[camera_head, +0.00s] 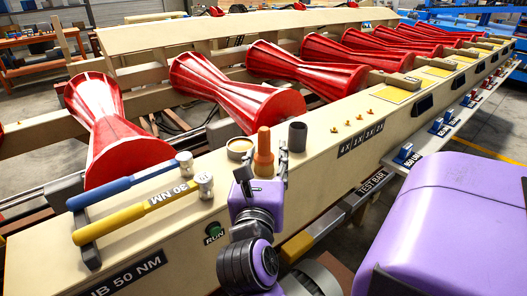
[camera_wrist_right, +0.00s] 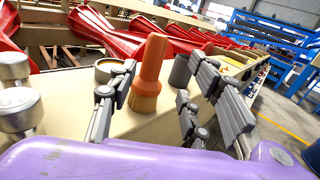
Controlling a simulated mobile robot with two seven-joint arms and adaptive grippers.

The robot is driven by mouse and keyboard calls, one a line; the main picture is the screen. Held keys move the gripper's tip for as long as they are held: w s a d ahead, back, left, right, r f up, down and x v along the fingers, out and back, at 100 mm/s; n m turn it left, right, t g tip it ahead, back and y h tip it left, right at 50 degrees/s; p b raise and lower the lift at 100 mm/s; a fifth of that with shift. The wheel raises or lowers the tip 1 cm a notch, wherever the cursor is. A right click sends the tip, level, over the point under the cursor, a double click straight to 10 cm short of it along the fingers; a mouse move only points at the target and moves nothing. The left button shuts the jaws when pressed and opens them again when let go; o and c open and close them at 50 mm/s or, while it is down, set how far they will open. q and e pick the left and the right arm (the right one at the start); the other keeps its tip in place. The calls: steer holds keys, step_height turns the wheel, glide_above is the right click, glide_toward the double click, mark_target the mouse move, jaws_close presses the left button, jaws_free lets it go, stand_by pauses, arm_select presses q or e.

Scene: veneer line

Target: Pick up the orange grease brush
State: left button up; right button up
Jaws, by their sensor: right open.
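The orange grease brush (camera_head: 263,155) stands upright on the cream beam, with a narrow handle above a wider lower part. It also shows in the right wrist view (camera_wrist_right: 149,72). My right gripper (camera_head: 264,172) is open, its grey fingers on either side of the brush. In the right wrist view the brush stands between the spread fingers (camera_wrist_right: 162,68), closer to the left one, with a gap to the right one. I cannot tell whether the left finger touches it. My left gripper is not in view.
A round tin (camera_head: 240,149) stands left of the brush and a dark grey cup (camera_head: 297,137) right of it, both close to the fingers. Blue (camera_head: 120,187) and yellow (camera_head: 135,213) torque wrenches lie further left. Red rollers (camera_head: 235,93) line the far side.

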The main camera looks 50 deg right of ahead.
mark_target(263, 143)
steer(key=shift+w, duration=0.15)
steer(key=shift+w+d+m, duration=0.2)
steer(key=shift+m, duration=0.1)
steer(key=x, duration=0.2)
steer(key=p+x, duration=0.1)
steer(key=x, duration=0.3)
steer(key=shift+w+a+r, duration=0.1)
steer(key=shift+w+r, duration=0.2)
steer(key=shift+w, duration=0.25)
steer(key=shift+f, duration=0.1)
jaws_close()
